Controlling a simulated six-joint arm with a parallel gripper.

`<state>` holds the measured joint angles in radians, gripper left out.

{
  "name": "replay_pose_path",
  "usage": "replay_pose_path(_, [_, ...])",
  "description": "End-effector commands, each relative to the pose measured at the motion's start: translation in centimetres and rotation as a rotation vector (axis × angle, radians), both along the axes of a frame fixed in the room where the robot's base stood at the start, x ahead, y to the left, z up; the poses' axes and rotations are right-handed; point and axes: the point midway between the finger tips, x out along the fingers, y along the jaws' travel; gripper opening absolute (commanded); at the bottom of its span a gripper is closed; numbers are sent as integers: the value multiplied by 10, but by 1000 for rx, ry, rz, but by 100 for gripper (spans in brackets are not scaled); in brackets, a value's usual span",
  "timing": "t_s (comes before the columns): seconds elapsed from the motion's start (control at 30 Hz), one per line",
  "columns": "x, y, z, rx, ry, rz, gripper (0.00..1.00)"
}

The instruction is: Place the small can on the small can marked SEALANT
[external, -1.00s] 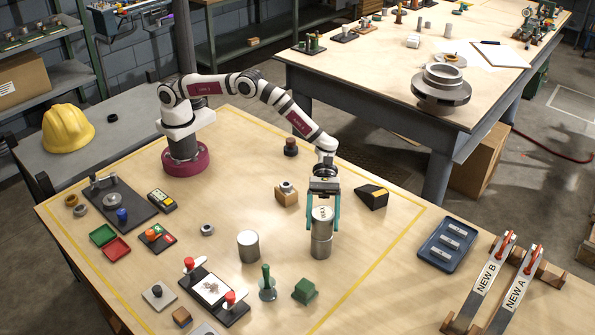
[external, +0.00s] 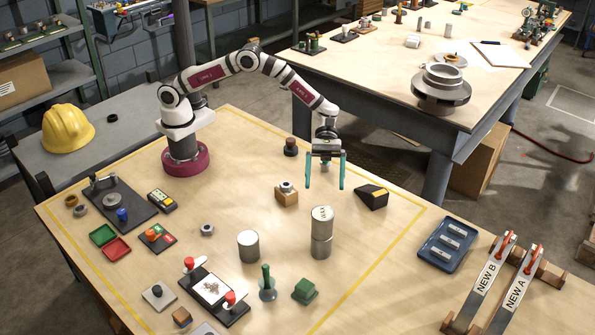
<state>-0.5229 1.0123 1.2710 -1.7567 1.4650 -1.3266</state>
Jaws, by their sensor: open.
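Two small metal cans stand stacked on the table right of centre. The upper can (external: 322,220) is upright on the lower can (external: 320,247) and has dark lettering on its lid, too small to read. The lower can's lid is covered by the upper one. Another plain metal can (external: 248,246) stands alone to the left of the stack. My gripper (external: 325,187) is open and empty above the table, up and behind the stack, apart from both cans.
A wooden block with a metal nut (external: 287,192) lies left of the gripper, and a black and yellow wedge (external: 372,196) lies to its right. A green-handled tool (external: 267,285) and a green block (external: 305,291) stand in front of the stack. Table right of the stack is clear.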

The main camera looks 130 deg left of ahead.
Motion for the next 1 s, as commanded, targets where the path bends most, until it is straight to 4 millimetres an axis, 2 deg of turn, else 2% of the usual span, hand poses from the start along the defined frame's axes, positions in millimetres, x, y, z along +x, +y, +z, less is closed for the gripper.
replay_pose_path(0.1, [-2,1,1,3,0,-3,100])
replay_pose_path(0.17, [-6,-6,7,35,-14,-38,100])
replay_pose_path(0.27, [-40,-44,34,215,-87,-241,100])
replay_pose_path(0.3, [-67,-65,48,327,-138,-380,100])
replay_pose_path(0.37, [-119,-93,66,510,-233,-626,100])
replay_pose_path(0.4, [-158,-107,76,629,-304,-807,100])
replay_pose_path(0.47, [-221,-117,86,796,-418,-1095,100])
replay_pose_path(0.5, [-263,-117,89,898,-498,-1294,100])
replay_pose_path(0.6, [-350,-98,87,1089,-666,-1770,100])
replay_pose_path(0.7, [-402,-72,79,1188,-773,-2133,100])
replay_pose_path(0.83, [-427,-52,72,1225,-826,-2368,100])
replay_pose_path(1.0, [-430,-49,71,1227,-831,-2401,100])
